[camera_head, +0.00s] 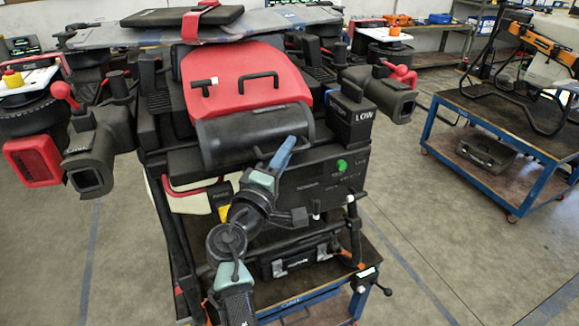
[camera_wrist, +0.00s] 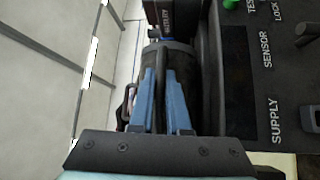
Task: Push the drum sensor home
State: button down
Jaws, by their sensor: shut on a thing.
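My gripper (camera_head: 286,146) reaches up from below in the head view, its blue fingers against the right part of a dark cylinder (camera_head: 243,138) under the red cover. In the wrist view my gripper (camera_wrist: 160,75) is shut, with a thin black bar like a handle between the blue fingers. The dark cylinder (camera_wrist: 183,70) shows behind them. I take the cylinder to be the drum sensor, but no label on it is readable. The far side of the grip and the cylinder's seat are hidden. A panel (camera_wrist: 250,90) beside it reads SUPPLY, SENSOR, TEST and LOCK.
A green light or button (camera_head: 341,165) and small levers sit on the panel's front. Dark nozzle-like units (camera_head: 92,165) flank the drone. A blue-framed cart (camera_head: 470,150) stands right, across open floor.

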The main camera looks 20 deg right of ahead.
jog(key=shift+w+a+r, duration=0.1)
jog(key=shift+r, duration=0.05)
jog(key=c, duration=0.9)
grip_release()
jog(key=shift+w, duration=0.1)
jog(key=shift+s+a+f, duration=0.2)
jog(key=shift+s+f, duration=0.05)
jog(key=shift+s, duration=0.05)
jog(key=b+v, duration=0.3)
jog(key=v, duration=0.9)
jog(key=shift+s, duration=0.2)
